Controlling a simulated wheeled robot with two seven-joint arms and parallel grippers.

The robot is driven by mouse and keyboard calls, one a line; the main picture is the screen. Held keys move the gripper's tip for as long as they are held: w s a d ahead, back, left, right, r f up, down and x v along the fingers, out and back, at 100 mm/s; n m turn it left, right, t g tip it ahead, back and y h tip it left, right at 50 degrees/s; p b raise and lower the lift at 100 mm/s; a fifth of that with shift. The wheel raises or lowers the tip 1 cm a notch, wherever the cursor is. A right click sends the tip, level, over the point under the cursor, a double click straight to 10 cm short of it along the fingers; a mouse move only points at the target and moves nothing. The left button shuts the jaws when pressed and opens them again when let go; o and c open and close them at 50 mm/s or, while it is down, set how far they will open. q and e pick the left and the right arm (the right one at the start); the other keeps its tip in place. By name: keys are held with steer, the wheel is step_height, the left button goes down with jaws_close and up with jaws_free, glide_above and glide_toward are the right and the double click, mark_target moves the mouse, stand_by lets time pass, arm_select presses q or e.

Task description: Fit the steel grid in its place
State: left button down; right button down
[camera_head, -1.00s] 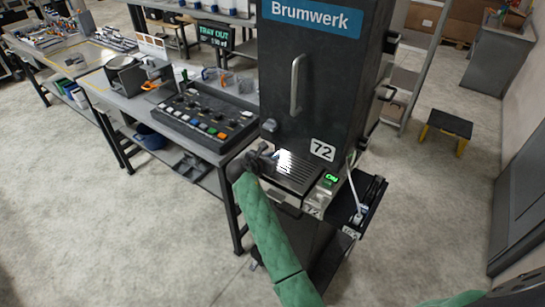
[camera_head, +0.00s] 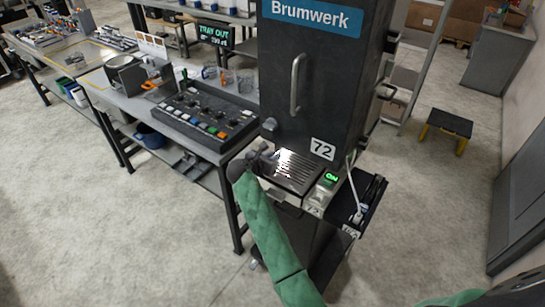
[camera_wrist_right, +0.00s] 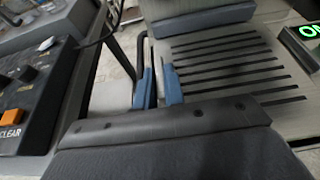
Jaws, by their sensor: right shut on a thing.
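The steel grid (camera_head: 292,171) is a slotted metal plate at the front of the dark Brumwerk machine (camera_head: 310,100), below its door. It lies about level over the drip tray area; I cannot tell whether it is fully seated. My right gripper (camera_head: 268,156) is at the grid's left side, shut on its edge. In the right wrist view the slotted grid (camera_wrist_right: 235,65) extends to the right of the blue fingertips (camera_wrist_right: 158,80), which are close together with a thin grey part between them. The exact contact is partly hidden. My left gripper is not in view.
A green ON display (camera_head: 331,177) sits right of the grid. A black side shelf (camera_head: 362,200) stands at the machine's right. A button panel (camera_head: 205,120) lies on the bench at the left, close to my right wrist. A yellow-black step stool (camera_head: 446,128) stands right.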

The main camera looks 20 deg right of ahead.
steer(key=shift+f, duration=0.2)
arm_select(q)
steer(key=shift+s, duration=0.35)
arm_select(e)
steer(key=shift+f, duration=0.1)
steer(key=shift+f, duration=0.15)
steer(key=c, duration=1.4)
jaws_free()
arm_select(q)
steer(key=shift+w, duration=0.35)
